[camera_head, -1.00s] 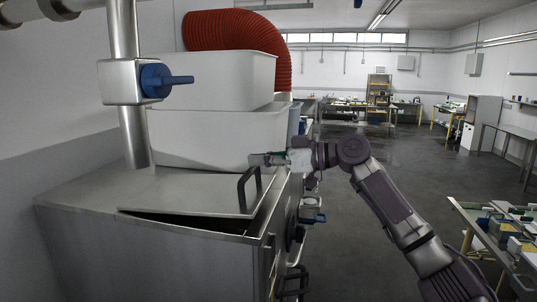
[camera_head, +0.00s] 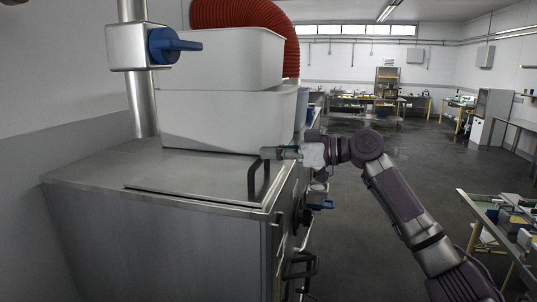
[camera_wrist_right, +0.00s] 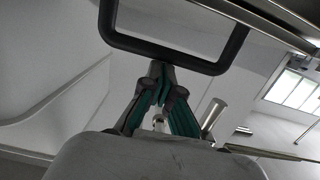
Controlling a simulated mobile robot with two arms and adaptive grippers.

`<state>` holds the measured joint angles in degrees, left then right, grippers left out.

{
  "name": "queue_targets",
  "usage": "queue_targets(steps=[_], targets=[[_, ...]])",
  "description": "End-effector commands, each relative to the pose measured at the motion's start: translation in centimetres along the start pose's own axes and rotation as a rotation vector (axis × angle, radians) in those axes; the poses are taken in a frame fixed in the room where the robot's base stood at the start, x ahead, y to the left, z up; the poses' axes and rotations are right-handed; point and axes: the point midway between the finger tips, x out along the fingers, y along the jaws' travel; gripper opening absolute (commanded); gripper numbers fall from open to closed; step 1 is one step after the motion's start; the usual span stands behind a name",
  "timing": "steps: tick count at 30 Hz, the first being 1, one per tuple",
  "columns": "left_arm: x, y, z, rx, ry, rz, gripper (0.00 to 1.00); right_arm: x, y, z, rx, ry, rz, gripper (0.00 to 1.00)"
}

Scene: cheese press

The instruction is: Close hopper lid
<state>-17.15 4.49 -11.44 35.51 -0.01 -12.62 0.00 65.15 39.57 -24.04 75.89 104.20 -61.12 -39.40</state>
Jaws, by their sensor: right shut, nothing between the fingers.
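The hopper lid (camera_head: 200,182) is a flat metal panel on top of the steel hopper box (camera_head: 160,245). It lies nearly flush, with a thin dark line along its front edge. Its black looped handle (camera_head: 252,182) stands up at the right end. My right gripper (camera_head: 267,153) is shut and empty at the top of the handle. In the right wrist view the closed fingertips (camera_wrist_right: 160,68) are close against the handle bar (camera_wrist_right: 165,52); I cannot tell if they touch. My left gripper is not in view.
White tubs (camera_head: 225,120) are stacked behind the lid, with a red hose (camera_head: 245,14) above. A metal pipe with a blue-handled valve (camera_head: 165,46) rises at the left. A cluttered table (camera_head: 505,215) stands at the right. The floor between is clear.

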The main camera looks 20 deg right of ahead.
Motion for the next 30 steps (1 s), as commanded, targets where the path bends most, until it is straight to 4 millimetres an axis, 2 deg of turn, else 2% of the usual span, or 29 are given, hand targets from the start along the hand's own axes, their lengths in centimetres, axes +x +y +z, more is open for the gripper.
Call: queue_targets(steps=[1, 6, 10, 22, 27, 30], targets=[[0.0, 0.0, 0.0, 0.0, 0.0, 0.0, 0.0, 0.3, -0.1, 1.3, 0.01, -0.03, -0.009, 0.0], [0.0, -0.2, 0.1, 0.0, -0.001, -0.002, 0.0, 0.3, -0.1, 1.6, 0.011, -0.033, -0.009, 0.0], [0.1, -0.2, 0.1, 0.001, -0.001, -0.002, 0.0, -0.6, 0.0, 1.6, 0.012, -0.033, -0.007, 0.0], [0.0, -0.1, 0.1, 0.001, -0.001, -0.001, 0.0, -8.8, -0.1, 0.4, 0.003, -0.013, -0.001, 0.0], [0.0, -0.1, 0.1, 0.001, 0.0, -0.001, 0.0, -10.9, -0.2, 0.1, 0.001, -0.007, -0.002, 0.0], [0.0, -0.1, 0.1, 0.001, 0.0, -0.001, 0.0, -11.6, -0.3, 0.0, 0.0, -0.006, -0.002, 0.0]])
